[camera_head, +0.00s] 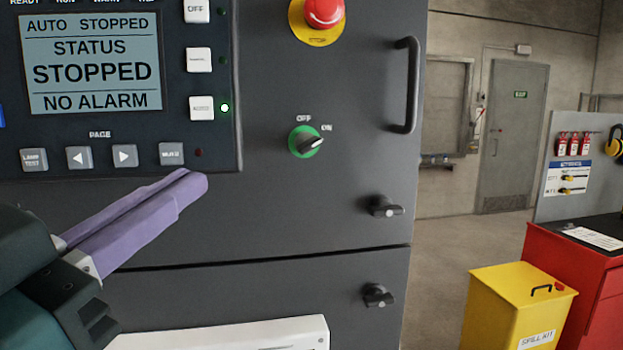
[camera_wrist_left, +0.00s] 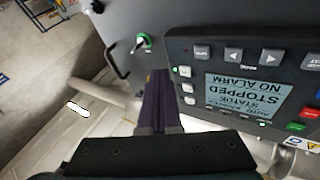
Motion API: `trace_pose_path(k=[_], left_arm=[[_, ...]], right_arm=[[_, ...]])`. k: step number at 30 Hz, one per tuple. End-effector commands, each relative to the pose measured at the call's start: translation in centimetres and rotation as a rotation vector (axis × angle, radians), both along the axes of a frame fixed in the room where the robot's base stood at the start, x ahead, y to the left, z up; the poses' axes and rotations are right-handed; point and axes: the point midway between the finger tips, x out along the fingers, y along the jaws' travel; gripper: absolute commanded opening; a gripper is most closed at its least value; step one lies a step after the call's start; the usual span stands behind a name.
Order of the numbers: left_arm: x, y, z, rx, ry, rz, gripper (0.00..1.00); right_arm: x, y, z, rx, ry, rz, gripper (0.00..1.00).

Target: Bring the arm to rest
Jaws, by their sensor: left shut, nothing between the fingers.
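My left gripper (camera_head: 190,182) comes in from the left with its two purple fingers shut together and nothing between them. In the head view its tips overlap the area just below the MUTE button at the lower right of the control panel (camera_head: 222,90). I cannot tell whether the tips touch the cabinet. The left wrist view also shows the shut fingers (camera_wrist_left: 157,80) in front of the cabinet, beside the panel. The panel display (camera_head: 92,62) reads AUTO STOPPED, STATUS STOPPED, NO ALARM. My right gripper is in neither view.
A yellow spill bin (camera_head: 510,310) and a red cabinet (camera_head: 575,275) stand at right. Open floor lies between.

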Motion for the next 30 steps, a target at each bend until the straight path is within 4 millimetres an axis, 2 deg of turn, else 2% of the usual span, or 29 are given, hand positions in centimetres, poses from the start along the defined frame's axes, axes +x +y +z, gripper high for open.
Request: trace_pose_path(k=[2, 3, 5, 6, 9, 12, 17, 18, 19, 30], left_arm=[[-0.1, 0.9, -4.0, 0.025, 0.205, 0.046, 0.00], [-0.5, 1.5, -6.3, 0.040, 0.322, 0.070, 0.00], [-1.7, 2.2, -9.7, 0.062, 0.497, 0.102, 0.00], [-2.9, 2.7, -11.8, 0.076, 0.611, 0.120, 0.00], [-6.4, 3.9, -16.2, 0.113, 0.876, 0.161, 0.00], [-10.7, 4.8, -19.4, 0.143, 1.111, 0.188, 0.00], [-18.0, 6.0, -22.3, 0.191, 1.448, 0.217, 0.00], [-19.1, 6.1, -21.2, 0.199, 1.498, 0.221, 0.00], [-18.8, 6.1, -19.2, 0.197, 1.485, 0.220, 0.00], [-18.7, 6.1, -6.6, 0.198, 1.481, 0.220, 0.00]], right_arm=[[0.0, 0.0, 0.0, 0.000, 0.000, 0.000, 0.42], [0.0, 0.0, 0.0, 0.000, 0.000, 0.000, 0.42], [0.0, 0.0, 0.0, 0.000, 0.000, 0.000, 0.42], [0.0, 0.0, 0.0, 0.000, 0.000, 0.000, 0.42], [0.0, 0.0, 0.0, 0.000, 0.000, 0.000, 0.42], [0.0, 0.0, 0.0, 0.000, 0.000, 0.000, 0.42], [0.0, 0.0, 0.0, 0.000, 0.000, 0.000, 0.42], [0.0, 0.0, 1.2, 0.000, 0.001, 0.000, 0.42], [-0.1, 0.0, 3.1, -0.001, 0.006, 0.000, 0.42], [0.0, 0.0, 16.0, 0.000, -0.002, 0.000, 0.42]])
